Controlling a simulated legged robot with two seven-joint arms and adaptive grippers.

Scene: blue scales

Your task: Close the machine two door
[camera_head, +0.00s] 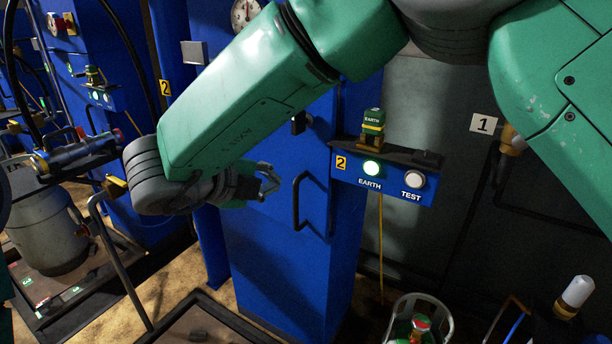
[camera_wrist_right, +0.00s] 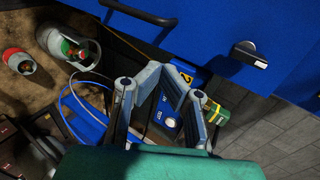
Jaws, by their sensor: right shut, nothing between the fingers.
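Machine two is the tall blue cabinet (camera_head: 262,262) in the middle of the head view, beside a blue panel marked 2 (camera_head: 383,183). Its door front bears a black bar handle (camera_head: 297,203) and a dark knob (camera_head: 301,122). I cannot tell whether the door is fully closed. The handle (camera_wrist_right: 140,14) and knob (camera_wrist_right: 248,55) also show in the wrist view. My right gripper (camera_head: 270,180) is shut and empty, in front of the door and just left of the handle in the head view; its fingers (camera_wrist_right: 165,70) show in the wrist view. My left gripper is not in view.
The panel has a lit green EARTH button, a white TEST button (camera_head: 414,179) and a green EARTH block (camera_head: 373,127) above. A grey tank (camera_head: 48,228) and another blue machine (camera_head: 150,205) are at left.

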